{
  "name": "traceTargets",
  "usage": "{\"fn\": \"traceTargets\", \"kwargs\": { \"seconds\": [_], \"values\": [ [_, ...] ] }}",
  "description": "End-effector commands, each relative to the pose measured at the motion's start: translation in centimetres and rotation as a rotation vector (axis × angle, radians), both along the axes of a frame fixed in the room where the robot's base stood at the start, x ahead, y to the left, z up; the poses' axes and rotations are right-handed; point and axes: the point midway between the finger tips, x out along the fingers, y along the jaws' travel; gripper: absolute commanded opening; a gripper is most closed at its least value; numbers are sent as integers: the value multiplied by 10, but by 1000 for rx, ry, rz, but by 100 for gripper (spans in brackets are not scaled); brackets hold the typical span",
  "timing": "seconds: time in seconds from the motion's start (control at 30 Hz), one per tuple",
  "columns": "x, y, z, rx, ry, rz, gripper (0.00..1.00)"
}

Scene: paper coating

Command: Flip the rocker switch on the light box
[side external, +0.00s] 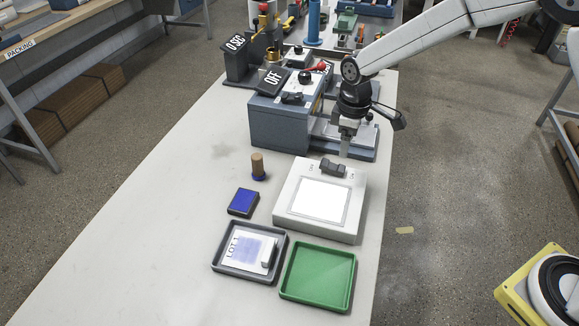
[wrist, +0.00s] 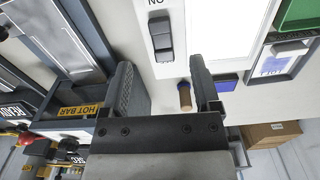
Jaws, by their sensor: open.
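The light box (side external: 281,215) is a white box with a bright white panel on top, standing on the table. Its dark rocker switch (side external: 333,168) sits at the far edge of the top face. The switch (wrist: 160,36) also shows in the wrist view, beside lettering and the bright panel. My gripper (side external: 345,148) is just beyond the switch and above the table, apart from it as far as I can tell. In the wrist view its two fingers (wrist: 163,75) are spread with nothing between them, and the switch lies ahead of the gap.
A wooden-handled stamp (side external: 258,165), a blue pad (side external: 243,202), a grey tray (side external: 218,262) and a green tray (side external: 318,275) surround the light box. The table's left side is clear.

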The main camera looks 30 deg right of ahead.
Motion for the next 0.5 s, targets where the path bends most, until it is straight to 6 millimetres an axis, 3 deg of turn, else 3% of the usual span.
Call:
{"fn": "traceTargets", "kwargs": {
  "seconds": [0.5],
  "values": [
    [9,8,-10,-3,15,49,79]
  ]
}}
